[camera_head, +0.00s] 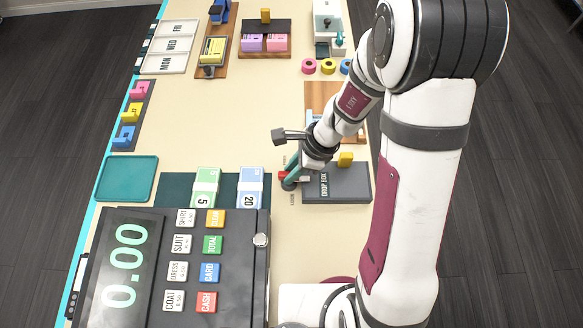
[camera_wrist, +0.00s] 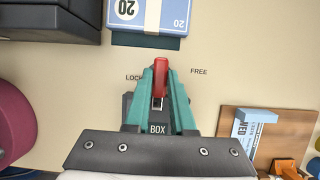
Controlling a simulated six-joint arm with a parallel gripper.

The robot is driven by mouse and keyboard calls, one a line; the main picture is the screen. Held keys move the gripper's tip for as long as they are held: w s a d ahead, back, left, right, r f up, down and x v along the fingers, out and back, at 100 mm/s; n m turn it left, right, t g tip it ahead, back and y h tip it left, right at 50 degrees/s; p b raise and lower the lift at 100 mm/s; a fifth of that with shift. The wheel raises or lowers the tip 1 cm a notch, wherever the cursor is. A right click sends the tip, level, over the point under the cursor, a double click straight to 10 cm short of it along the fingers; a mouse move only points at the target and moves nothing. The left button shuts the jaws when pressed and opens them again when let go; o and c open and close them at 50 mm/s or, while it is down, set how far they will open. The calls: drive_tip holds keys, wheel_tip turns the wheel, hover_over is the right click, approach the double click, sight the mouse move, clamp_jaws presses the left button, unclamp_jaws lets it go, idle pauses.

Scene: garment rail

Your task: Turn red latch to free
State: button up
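The red latch (camera_wrist: 160,62) shows between the teal fingertips of my gripper (camera_wrist: 160,82) in the wrist view. It points straight up the picture, with the LOCK label (camera_wrist: 133,77) to its left and the FREE label (camera_wrist: 199,71) to its right. The fingers lie close against both its sides and look shut on it. In the head view my gripper (camera_head: 289,183) is at the left edge of the dark drop box (camera_head: 350,190), and a bit of the red latch (camera_head: 282,175) shows beside the fingers. My gripper hides most of the latch's base.
A blue 20 note stack (camera_head: 250,188) and a green 5 note stack (camera_head: 205,188) lie left of the latch. The cash register (camera_head: 190,265) stands at front left. Bare tabletop lies behind the notes.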

clamp_jaws()
drive_tip(key=n, duration=0.2)
drive_tip(key=n+g, duration=0.1)
drive_tip(key=n, duration=0.1)
drive_tip(key=shift+w+g, duration=0.15)
drive_tip(key=shift+g, duration=0.15)
drive_tip(key=n+g, duration=0.1)
drive_tip(key=n, duration=0.1)
drive_tip(key=n+h, duration=0.1)
drive_tip(key=n, duration=0.2)
drive_tip(key=shift+w+a+n+g, duration=0.1)
drive_tip(key=shift+n+g, duration=0.2)
drive_tip(key=shift+g, duration=0.1)
drive_tip(key=n+h, duration=0.1)
drive_tip(key=n, duration=0.1)
drive_tip(key=n+g, duration=0.1)
drive_tip(key=n, duration=0.1)
drive_tip(key=shift+a+h, duration=0.15)
drive_tip(key=shift+h, duration=0.25)
drive_tip(key=shift+n+h, duration=0.8)
drive_tip(key=shift+n, duration=1.3)
drive_tip(key=o, duration=0.8)
unclamp_jaws()
